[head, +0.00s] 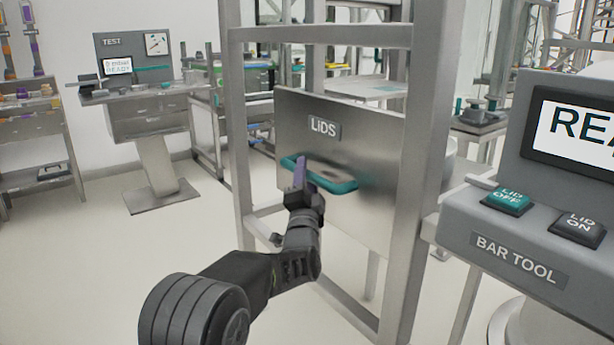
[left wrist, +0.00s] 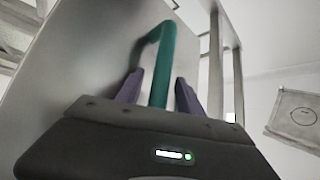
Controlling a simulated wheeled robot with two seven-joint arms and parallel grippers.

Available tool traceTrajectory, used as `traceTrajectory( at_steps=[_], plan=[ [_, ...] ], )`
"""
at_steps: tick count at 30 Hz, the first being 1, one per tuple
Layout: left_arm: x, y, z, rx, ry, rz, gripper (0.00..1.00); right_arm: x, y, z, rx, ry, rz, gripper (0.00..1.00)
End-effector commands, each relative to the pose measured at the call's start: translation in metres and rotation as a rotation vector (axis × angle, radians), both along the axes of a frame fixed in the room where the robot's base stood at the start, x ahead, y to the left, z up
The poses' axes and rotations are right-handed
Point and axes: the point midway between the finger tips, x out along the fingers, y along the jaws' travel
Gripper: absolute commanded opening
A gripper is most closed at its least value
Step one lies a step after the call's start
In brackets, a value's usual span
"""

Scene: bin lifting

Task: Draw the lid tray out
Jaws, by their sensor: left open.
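The lid tray's grey metal front (head: 340,215) carries a "LIDS" label and stands in a metal frame in the head view. A teal bar handle (head: 338,186) runs across it. My left gripper (head: 302,172) is at the left part of the handle. In the left wrist view the teal handle (left wrist: 162,65) passes between the two purple fingers of my left gripper (left wrist: 157,88). The fingers are open, with gaps to the handle on both sides. The tray front also shows in the left wrist view (left wrist: 85,60). My right gripper is not in view.
The metal frame's post (head: 412,200) stands right of the tray. A "BAR TOOL" console (head: 515,255) with "LID OFF" and "LID ON" buttons is at the right. A "TEST" station (head: 140,90) stands at the back left. The floor left of the frame is clear.

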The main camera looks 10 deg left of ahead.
Motion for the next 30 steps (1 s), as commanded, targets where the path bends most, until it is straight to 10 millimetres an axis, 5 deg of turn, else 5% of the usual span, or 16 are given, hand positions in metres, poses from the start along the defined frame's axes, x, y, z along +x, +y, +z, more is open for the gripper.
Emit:
traceTrajectory(
  at_steps=[4, 20, 30],
  plan=[
    [-0.0002, -0.0002, 0.0, 0.0, 0.0, 0.0, 0.44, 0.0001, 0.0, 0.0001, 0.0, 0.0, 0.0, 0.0],
    [-0.0004, -0.0003, 0.0, 0.0, 0.0, 0.0, 0.01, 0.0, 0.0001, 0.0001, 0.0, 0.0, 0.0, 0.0],
    [-0.0004, -0.0004, -0.0002, 0.0, 0.0, -0.001, 0.0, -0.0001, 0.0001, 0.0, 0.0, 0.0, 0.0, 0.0]
  ],
)
